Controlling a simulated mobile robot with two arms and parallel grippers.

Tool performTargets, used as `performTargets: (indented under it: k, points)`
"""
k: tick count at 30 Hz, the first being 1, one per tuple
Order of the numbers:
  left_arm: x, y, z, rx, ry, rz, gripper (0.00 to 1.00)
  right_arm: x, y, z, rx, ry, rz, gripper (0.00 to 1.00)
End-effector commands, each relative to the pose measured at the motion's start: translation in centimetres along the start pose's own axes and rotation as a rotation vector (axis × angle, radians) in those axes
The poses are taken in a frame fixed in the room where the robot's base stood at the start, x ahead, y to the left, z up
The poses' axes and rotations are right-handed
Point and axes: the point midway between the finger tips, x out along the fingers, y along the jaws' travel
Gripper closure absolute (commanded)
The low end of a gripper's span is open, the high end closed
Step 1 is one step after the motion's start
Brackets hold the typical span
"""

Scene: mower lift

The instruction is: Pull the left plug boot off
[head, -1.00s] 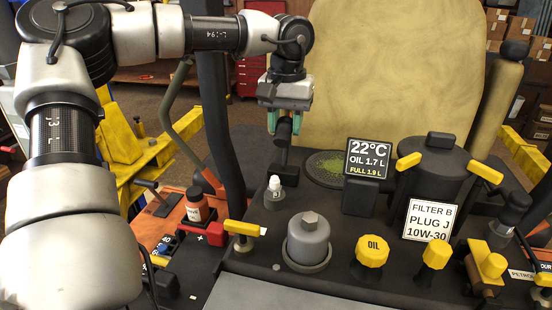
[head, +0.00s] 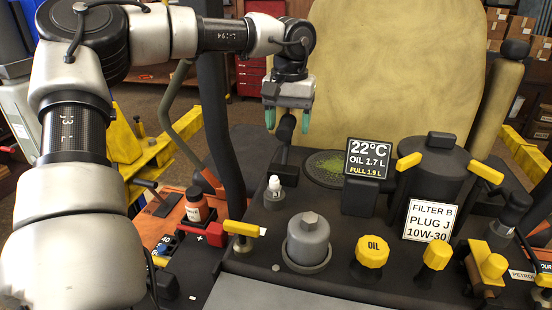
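My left gripper (head: 288,119) hangs at the upper middle, with its two teal fingers pointing down and spread apart. Another black boot (head: 513,208) sits tilted over a fitting at the right. My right gripper is not in view.
A display (head: 367,159), a grey capped cylinder (head: 308,240), yellow knobs including an oil cap (head: 372,251), and a black filter housing (head: 432,180) crowd the deck. A dark post (head: 221,140) rises left of the gripper. A tan seat back (head: 395,80) stands behind.

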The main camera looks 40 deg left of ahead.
Motion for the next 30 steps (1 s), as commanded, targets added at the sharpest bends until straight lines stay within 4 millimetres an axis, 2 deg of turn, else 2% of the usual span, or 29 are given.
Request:
performTargets:
  k: [14, 30]
  points:
    - [-0.3, 0.0, 0.0, 0.000, 0.001, 0.001, 0.36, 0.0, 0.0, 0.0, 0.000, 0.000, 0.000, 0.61]
    - [-5.5, 0.0, 0.0, -0.001, 0.003, 0.000, 0.36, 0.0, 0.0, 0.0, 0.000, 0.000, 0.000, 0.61]
